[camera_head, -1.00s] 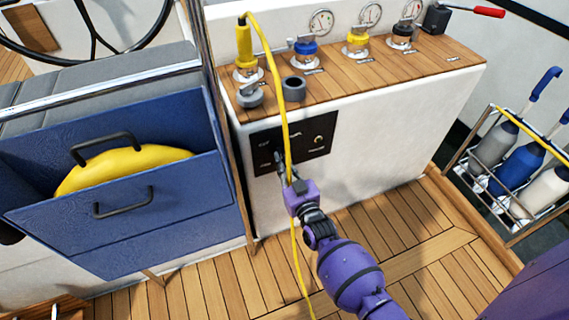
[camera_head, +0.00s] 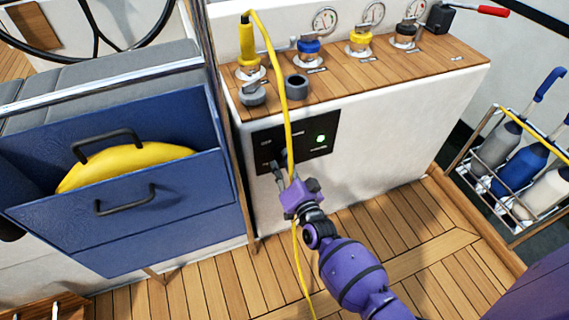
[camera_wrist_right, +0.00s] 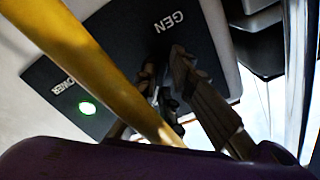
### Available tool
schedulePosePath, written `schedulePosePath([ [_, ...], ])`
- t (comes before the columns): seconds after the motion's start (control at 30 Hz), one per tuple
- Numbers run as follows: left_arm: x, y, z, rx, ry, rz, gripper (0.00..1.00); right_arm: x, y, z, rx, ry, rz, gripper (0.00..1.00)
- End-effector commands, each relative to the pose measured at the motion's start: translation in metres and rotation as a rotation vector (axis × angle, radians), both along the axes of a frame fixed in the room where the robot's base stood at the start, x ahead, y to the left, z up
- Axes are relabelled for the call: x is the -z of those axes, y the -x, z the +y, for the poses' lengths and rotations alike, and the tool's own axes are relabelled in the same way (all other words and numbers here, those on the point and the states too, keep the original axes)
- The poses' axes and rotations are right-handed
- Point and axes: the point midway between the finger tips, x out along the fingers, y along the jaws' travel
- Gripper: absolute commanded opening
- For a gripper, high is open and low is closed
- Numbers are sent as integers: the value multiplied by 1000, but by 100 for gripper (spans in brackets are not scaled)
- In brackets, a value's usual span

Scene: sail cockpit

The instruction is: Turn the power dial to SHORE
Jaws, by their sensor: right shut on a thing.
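The black power panel (camera_head: 322,134) is on the white cockpit wall below the wooden shelf. Its round light (camera_head: 320,139) glows green in the head view and also in the right wrist view (camera_wrist_right: 87,107). My right gripper (camera_head: 279,159) is at the panel's lower left, shut on the power dial. The fingers and the yellow cable hide nearly all of the dial, so I cannot read its setting. In the right wrist view, the fingers (camera_wrist_right: 164,68) point at the panel near the GEN label (camera_wrist_right: 166,21). My left gripper is out of view.
A yellow cable (camera_head: 287,105) hangs from the yellow plug (camera_head: 247,45) across the panel, in front of my fingers. Blue open bin (camera_head: 125,225) stands left, holding something yellow. A bottle rack (camera_head: 512,226) stands right.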

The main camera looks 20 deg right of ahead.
Motion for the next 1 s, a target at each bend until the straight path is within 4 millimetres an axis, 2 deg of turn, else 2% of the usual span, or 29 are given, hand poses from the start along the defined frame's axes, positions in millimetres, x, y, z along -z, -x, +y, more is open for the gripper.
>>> schedulePosePath([
  [0.37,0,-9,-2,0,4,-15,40,1,1,0,0,-80,6,0],
  [0.73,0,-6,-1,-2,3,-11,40,1,1,0,0,-83,6,0],
  [0.77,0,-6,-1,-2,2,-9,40,1,1,0,0,-83,6,13],
  [0.87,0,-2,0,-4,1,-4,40,1,1,0,0,-82,6,26],
  [1.0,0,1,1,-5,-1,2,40,0,1,0,0,-81,4,28],
])
